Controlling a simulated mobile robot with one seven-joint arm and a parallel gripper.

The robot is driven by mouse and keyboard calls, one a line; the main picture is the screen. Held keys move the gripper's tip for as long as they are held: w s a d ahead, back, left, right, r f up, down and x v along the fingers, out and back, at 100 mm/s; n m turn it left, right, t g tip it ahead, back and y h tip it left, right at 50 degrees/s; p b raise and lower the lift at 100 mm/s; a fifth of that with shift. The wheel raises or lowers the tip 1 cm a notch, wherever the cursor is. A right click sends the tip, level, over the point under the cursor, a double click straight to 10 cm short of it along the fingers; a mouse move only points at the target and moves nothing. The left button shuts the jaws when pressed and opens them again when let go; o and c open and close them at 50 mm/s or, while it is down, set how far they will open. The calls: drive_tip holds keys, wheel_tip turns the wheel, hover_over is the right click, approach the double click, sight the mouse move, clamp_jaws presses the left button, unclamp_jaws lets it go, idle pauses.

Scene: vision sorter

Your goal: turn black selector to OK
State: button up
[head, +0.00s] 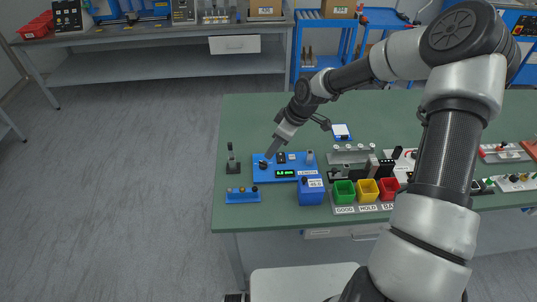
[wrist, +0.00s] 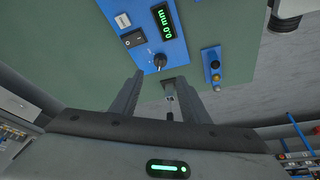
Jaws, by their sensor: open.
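The black selector (head: 263,165) is a round knob at the left end of a blue panel (head: 262,178). In the wrist view the selector (wrist: 159,61) shows a light pointer mark; which position it points to is too small to read. The panel's green display (wrist: 166,19) reads 0.0 mm. My gripper (head: 269,155) is above the panel's left end, close to the selector. In the wrist view my gripper (wrist: 159,76) is open and empty, with the selector just beyond the fingertips, between their lines. I cannot tell whether the fingers touch it.
A dark upright stand (head: 233,162) is left of the panel. A blue strip with coloured knobs (head: 243,196) lies in front. A blue box (head: 311,191) and green, yellow and red bins (head: 344,192) stand to the right. The green table (head: 240,115) is clear behind the panel.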

drive_tip(key=v, duration=0.8)
